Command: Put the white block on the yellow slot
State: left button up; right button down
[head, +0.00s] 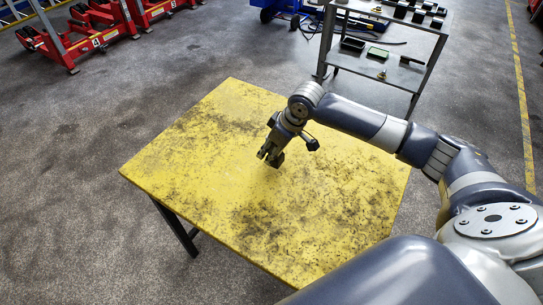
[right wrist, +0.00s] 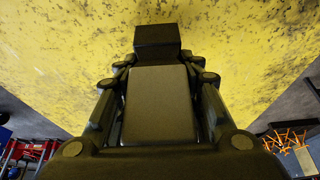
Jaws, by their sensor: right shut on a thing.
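The worn yellow table (head: 215,120) stands in the middle of the head view, with dark stains over its top. My right gripper (head: 270,157) is over the middle of the table, pointing down. In the right wrist view, my right gripper (right wrist: 157,60) is shut on a dark block (right wrist: 157,38) at its fingertips. The held block looks nearly black, in shade; whether it touches the tabletop I cannot tell. No block that looks white and no separate yellow slot can be made out. My left gripper is not in view.
A grey metal shelf trolley (head: 385,62) with several small dark items stands behind the table at the right. Red jacks (head: 88,27) stand at the far left. The rest of the tabletop is bare, and the floor left of it is clear.

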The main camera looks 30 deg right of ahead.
jog(key=shift+f+p, duration=0.3)
jog(key=shift+f, duration=1.3)
jog(key=c, duration=1.4)
grip_release()
jog(key=shift+s+f, duration=0.1)
jog(key=shift+f, duration=0.05)
jog(key=o, duration=0.3)
